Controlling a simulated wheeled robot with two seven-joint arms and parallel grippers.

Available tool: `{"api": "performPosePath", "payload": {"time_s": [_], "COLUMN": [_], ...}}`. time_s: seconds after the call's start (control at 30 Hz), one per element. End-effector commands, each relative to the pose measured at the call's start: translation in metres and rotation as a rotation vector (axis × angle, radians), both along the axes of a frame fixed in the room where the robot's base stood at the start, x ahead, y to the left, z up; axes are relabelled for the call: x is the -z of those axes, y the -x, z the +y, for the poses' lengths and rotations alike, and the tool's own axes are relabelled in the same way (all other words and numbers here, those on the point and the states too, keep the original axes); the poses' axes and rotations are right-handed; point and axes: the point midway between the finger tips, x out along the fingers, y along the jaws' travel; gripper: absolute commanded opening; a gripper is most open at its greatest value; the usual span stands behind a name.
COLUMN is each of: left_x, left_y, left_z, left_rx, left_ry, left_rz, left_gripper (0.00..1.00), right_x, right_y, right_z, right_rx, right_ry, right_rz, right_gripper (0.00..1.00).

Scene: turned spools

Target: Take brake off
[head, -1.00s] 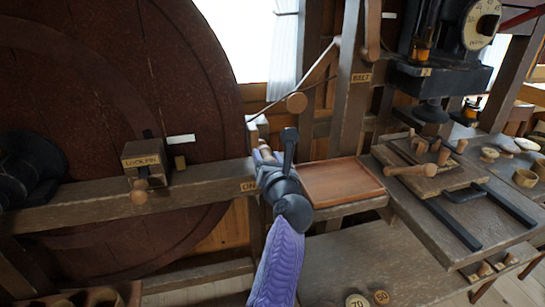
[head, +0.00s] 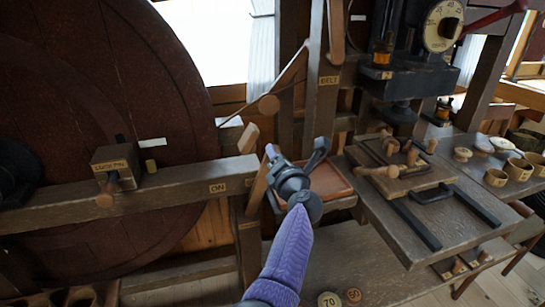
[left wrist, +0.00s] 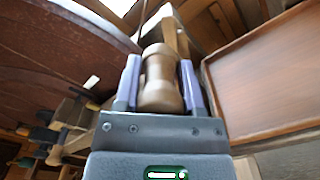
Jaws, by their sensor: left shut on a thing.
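The brake lever's turned wooden handle (left wrist: 160,88) fills the gap between the fingers of my left gripper (head: 271,156) in the left wrist view. My left gripper is shut on this handle. In the head view a light wooden lever shaft (head: 257,186) shows just left of and below the gripper, but the handle itself is mostly hidden. The ON label (head: 217,188) is on the dark beam (head: 150,196) left of the gripper. My right gripper is in neither view.
A large dark red wheel (head: 110,70) stands at the left, with a LOCK PIN box (head: 114,165) on the beam. A shallow brown tray (head: 330,182) lies right behind the gripper. The BELT post (head: 323,100) stands behind. A workbench (head: 400,220) with tools is at the right.

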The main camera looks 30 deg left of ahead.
Motion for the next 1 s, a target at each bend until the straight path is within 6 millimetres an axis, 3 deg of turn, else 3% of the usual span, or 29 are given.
{"api": "performPosePath", "payload": {"time_s": [0.47,0.5,0.63,0.67,1.0], "left_x": [0.0017,0.0018,0.0016,0.0016,0.0001], "left_y": [-0.0015,-0.0015,-0.0014,-0.0013,0.0054], "left_z": [-0.0021,-0.0021,-0.0019,-0.0018,-0.0096], "left_rx": [0.003,0.003,0.003,0.002,0.002], "left_ry": [-0.009,-0.009,-0.008,-0.008,-0.007], "left_rz": [0.014,0.014,0.012,0.013,0.011], "left_gripper": [0.00,0.55,0.82,0.86,0.86], "right_x": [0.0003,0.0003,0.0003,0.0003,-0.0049], "right_y": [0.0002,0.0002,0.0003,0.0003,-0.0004], "right_z": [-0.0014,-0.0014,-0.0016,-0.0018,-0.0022], "right_rx": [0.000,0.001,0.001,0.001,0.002], "right_ry": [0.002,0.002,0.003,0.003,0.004], "right_rz": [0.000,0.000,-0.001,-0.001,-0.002], "right_gripper": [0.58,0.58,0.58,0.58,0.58]}}
